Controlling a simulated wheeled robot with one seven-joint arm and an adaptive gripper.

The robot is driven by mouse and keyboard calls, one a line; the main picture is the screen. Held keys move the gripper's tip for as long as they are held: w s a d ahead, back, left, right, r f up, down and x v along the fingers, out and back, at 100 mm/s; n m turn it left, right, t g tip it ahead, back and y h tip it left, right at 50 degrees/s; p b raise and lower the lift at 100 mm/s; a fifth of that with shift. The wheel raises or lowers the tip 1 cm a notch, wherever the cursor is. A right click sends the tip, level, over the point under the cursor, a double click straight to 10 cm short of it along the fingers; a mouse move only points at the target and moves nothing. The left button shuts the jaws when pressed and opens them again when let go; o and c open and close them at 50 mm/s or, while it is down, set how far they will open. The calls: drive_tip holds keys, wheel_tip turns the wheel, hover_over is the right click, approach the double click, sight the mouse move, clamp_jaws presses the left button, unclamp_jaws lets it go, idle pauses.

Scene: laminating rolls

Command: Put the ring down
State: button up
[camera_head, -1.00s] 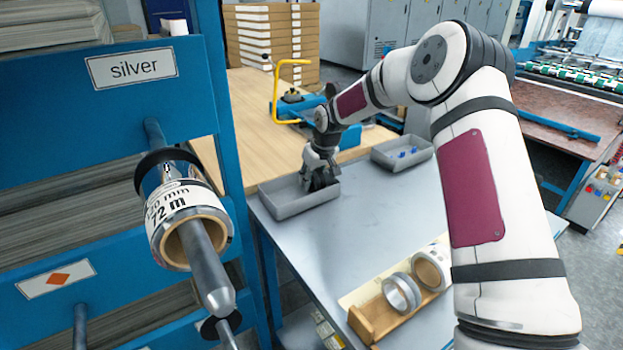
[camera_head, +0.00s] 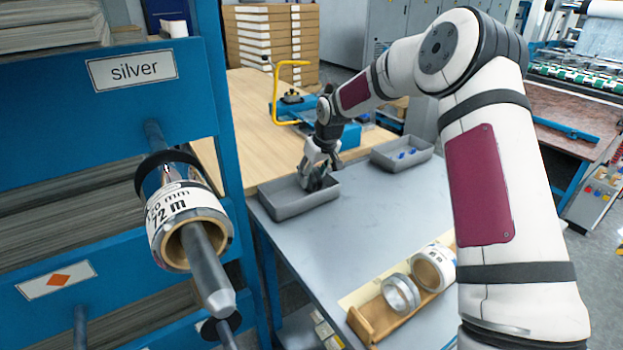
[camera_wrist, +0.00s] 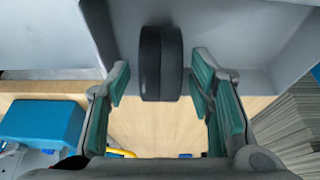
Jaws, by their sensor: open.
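A black ring (camera_wrist: 161,63) shows edge-on in the wrist view, at the grey tray and between my two fingers. My gripper (camera_wrist: 160,78) is open, with a visible gap between the ring and each finger. In the head view my gripper (camera_head: 318,168) is over the grey tray (camera_head: 290,211) on the near table, fingers pointing down. The ring is hard to make out there against the dark fingers. I cannot tell from these views whether it rests fully on the tray floor.
A second grey tray (camera_head: 385,160) with small blue parts stands to the right. A wooden holder (camera_head: 372,326) with rolls (camera_head: 434,268) is at the front. A silver roll (camera_head: 188,215) hangs on a rack peg at left. The table's middle is clear.

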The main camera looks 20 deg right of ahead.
drive_tip(key=v, duration=0.9)
drive_tip(key=shift+r+p, duration=0.25)
drive_tip(key=shift+p, duration=0.15)
drive_tip(key=s+a+r+h, duration=0.1)
drive_tip(key=s+r, duration=0.3)
drive_tip(key=s, duration=0.4)
drive_tip(key=s+r+m+g+h, duration=0.1)
drive_tip(key=s+r, duration=0.3)
drive_tip(key=s, duration=0.4)
drive_tip(key=s+a+r+h, duration=0.1)
drive_tip(key=s+r, duration=0.3)
drive_tip(key=s, duration=0.5)
drive_tip(key=s+f+m+g+y, duration=0.1)
drive_tip(key=s+f+m, duration=0.1)
drive_tip(key=s, duration=2.3)
drive_tip(key=shift+s+a+f+m+y, duration=0.25)
drive_tip(key=shift+a+f+m+y, duration=0.05)
drive_tip(key=shift+f, duration=0.15)
wheel_tip(320, 180, up, 10)
drive_tip(key=t+p, duration=0.1)
drive_tip(key=p, duration=0.7)
drive_tip(key=shift+d+t+p, duration=0.15)
drive_tip(key=shift+t+p, duration=0.2)
drive_tip(key=shift+t, duration=0.05)
